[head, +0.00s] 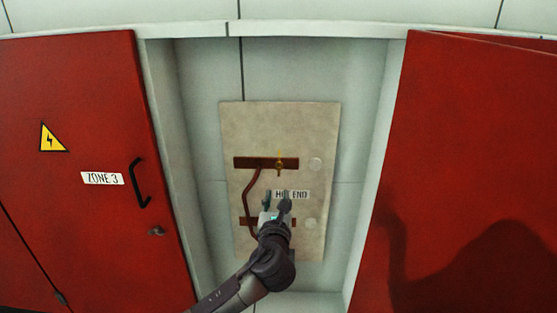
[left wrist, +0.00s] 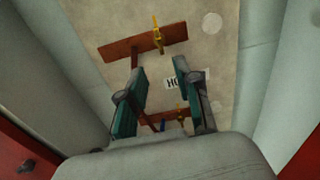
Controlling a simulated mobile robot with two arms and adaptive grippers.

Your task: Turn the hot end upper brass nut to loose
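The upper brass nut (head: 279,165) sits on the upper brown bar (head: 250,162) of a beige panel, above the HOT END label (head: 300,195). In the left wrist view the upper nut (left wrist: 157,38) lies beyond the fingertips, apart from them. My left gripper (head: 277,197) is below the upper nut, in front of the panel, covering part of the label. Its fingers (left wrist: 166,66) are spread with nothing between them. A lower brass nut (left wrist: 182,116) on the lower bar shows between the fingers in the left wrist view; my gripper hides it in the head view. My right gripper is not in view.
The beige panel (head: 240,120) is set in a recess between a red door marked ZONE 3 (head: 75,200) at left and another red door (head: 470,150) at right. A dark red cable (head: 247,197) joins the two bars on the left. Pale round discs (head: 315,164) sit at right.

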